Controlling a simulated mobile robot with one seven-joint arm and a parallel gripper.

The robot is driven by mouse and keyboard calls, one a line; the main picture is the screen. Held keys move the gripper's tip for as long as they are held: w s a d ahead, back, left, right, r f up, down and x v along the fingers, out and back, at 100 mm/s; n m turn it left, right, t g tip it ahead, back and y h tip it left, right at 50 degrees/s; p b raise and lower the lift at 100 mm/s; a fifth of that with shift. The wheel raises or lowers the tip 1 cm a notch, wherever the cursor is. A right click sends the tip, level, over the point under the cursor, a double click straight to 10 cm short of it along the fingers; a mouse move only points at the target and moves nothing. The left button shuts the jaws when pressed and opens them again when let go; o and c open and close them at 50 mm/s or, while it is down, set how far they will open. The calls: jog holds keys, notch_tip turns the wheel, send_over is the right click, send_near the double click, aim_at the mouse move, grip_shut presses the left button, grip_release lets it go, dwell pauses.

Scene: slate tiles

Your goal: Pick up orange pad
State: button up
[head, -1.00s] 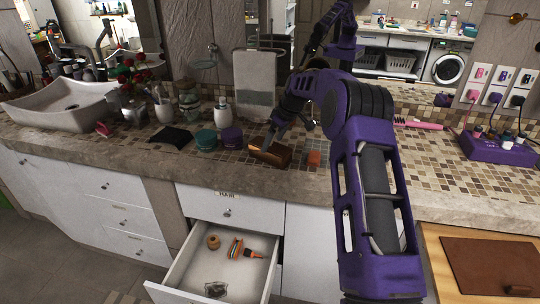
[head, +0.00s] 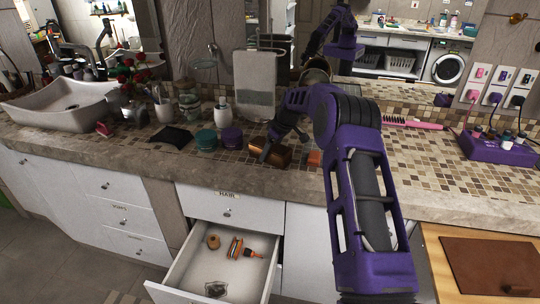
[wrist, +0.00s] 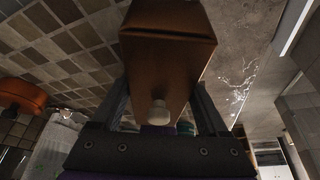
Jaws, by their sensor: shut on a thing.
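My gripper (head: 268,150) is over the counter's front part, its fingers on either side of a copper-brown block (head: 277,155). The wrist view shows this block (wrist: 165,65) large between the fingers, with a pale round knob at its near end. I cannot tell whether the block is clear of the counter. A small orange, pad-like piece (head: 314,159) lies on the tiles just right of the block, partly beside my arm. An orange rounded thing (wrist: 22,94) also shows at the left of the wrist view.
A teal jar (head: 205,140), a purple jar (head: 231,137) and a black cloth-like item (head: 171,138) stand left of the block. An open drawer (head: 215,275) with several small items juts out below. A pink brush (head: 412,123) lies at the right.

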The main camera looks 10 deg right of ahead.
grip_shut()
jog(key=shift+r, duration=0.1)
jog(key=shift+r, duration=0.25)
notch_tip(320, 180, up, 8)
jog(key=shift+r, duration=0.2)
jog(key=s+a+r+n+g+b, duration=0.1)
jog(key=s+a+n+b, duration=0.15)
jog(key=s+n, duration=0.2)
jog(key=y+b, duration=0.1)
jog(key=b, duration=0.1)
send_near(261, 168)
jog(key=x, duration=0.5)
jog(key=shift+a+f, duration=0.1)
jog(key=shift+f, duration=0.25)
